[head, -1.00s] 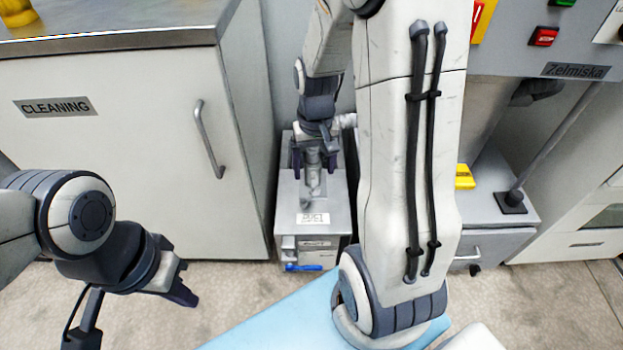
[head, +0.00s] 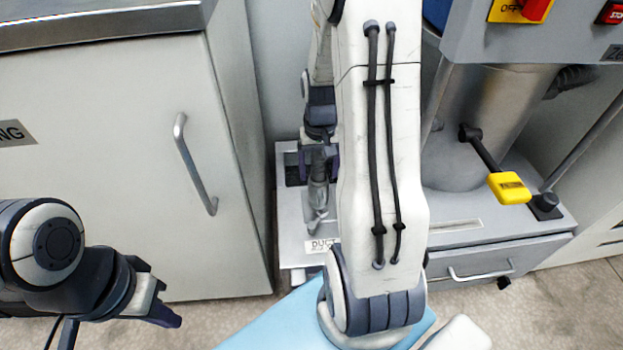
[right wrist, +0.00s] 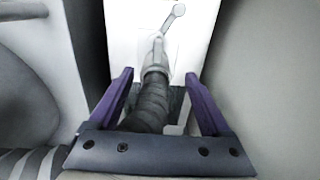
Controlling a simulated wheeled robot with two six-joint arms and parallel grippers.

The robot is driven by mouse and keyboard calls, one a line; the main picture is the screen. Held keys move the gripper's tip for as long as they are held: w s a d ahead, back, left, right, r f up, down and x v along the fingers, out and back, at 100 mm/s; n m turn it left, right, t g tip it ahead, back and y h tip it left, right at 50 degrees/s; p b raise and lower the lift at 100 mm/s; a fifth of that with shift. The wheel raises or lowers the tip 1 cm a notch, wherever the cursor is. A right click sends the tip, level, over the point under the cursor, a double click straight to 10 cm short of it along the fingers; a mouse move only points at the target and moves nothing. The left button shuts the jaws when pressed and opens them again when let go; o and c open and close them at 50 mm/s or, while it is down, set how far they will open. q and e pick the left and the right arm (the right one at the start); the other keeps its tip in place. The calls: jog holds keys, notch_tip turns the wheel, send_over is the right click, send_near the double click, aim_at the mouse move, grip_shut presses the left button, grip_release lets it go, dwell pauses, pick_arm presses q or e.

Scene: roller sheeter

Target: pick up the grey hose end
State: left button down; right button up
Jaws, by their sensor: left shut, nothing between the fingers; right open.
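The grey hose end (right wrist: 155,62) is a pale collar on a dark ribbed hose (right wrist: 150,103) in the right wrist view. My right gripper (right wrist: 158,76) is open, with one purple finger on each side of the hose; I cannot tell whether either touches it. In the head view the grey hose end (head: 318,194) shows below my right gripper, over a grey box labelled DUCT (head: 292,225). My right forearm hides part of that box. My left gripper (head: 168,316) is shut and empty over the floor at the lower left.
A cabinet (head: 110,130) with a bar handle (head: 195,165) stands left of the box. Free floor (head: 560,310) shows at the lower right.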

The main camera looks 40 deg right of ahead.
aim_at(320, 188)
notch_tip(320, 188, down, 5)
jog(key=b, duration=0.3)
jog(key=shift+d+f, duration=0.15)
jog(key=shift+f, duration=0.05)
jog(key=f+b, duration=0.4)
jog(key=f, duration=0.1)
jog(key=shift+w+d, duration=0.1)
jog(key=shift+d, duration=0.1)
jog(key=shift+r, duration=0.1)
jog(key=c, duration=1.2)
grip_shut()
jog(key=shift+w, duration=0.1)
